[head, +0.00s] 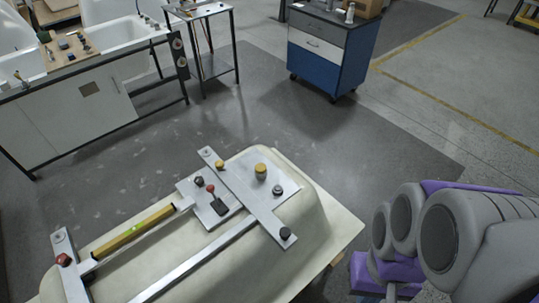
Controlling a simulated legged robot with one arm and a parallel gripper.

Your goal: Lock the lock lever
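A metal fixture (228,176) lies on the upturned cream bathtub shell (318,238) at the lower centre. On its small plate are a red knob (210,187), a dark knob (198,181) and a black handle-like part (219,206). Grey and purple links of my arm fill the lower right. My gripper is not in view.
A yellow spirit level (135,227) lies along the fixture's left part, near another red knob (63,259). A blue drawer cabinet (326,50), a small metal stand (216,58) and a bench with white tubs (75,110) stand behind. Floor between them is clear.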

